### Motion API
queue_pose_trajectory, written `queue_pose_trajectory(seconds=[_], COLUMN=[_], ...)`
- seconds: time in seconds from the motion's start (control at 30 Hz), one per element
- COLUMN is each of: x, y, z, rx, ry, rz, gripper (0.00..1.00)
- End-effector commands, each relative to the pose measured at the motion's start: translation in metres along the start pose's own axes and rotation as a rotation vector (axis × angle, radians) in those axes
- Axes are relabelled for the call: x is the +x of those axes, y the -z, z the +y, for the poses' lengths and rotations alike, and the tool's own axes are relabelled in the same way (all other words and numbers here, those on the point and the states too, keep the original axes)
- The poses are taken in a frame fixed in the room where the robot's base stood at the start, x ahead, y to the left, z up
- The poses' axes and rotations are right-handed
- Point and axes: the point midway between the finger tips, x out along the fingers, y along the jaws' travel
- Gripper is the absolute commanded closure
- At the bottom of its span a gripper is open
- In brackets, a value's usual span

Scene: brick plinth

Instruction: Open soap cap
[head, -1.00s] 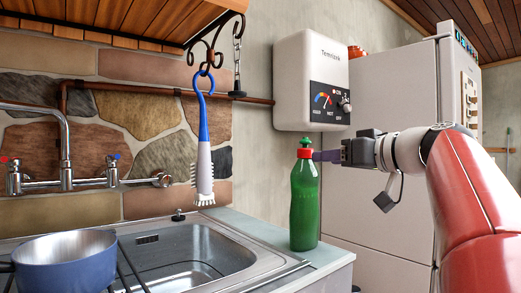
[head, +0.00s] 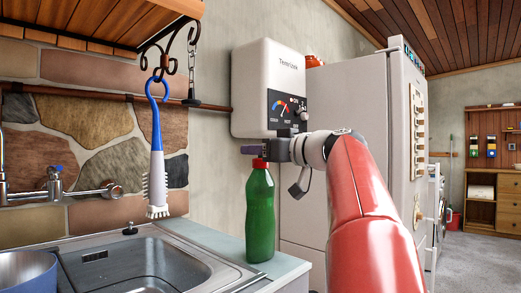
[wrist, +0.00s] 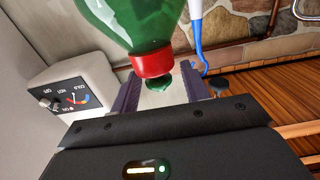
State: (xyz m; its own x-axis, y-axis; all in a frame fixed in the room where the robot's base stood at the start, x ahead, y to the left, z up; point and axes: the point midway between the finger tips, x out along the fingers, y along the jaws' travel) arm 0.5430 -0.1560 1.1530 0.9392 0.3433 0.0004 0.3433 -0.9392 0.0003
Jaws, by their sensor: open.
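A green soap bottle (head: 260,218) stands upright on the counter, right of the sink. Its red cap (head: 259,163) shows just under my gripper (head: 253,150), whose finger hides the cap's green tip in the head view. In the wrist view the bottle (wrist: 135,22) appears upside down, with the red cap (wrist: 151,65) and the small green tip (wrist: 157,83) below it. My gripper (wrist: 160,72) is open there, one finger on each side of the tip, with gaps visible between fingers and tip.
The sink (head: 140,262) and a blue pan (head: 25,272) lie to the left. A blue-and-white brush (head: 156,150) hangs from a hook. A water heater (head: 270,88) is on the wall behind, with a fridge (head: 350,115) to the right.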

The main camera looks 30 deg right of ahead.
Motion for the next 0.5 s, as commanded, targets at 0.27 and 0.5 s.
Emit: queue_pose_trajectory(seconds=[0.27,0.5], x=[-0.0002,-0.0003], y=[-0.0002,-0.0002], z=[0.0,-0.0001], rx=[0.0,0.0], ry=[0.0,0.0], rz=[0.0,0.0], gripper=[0.76,1.0])
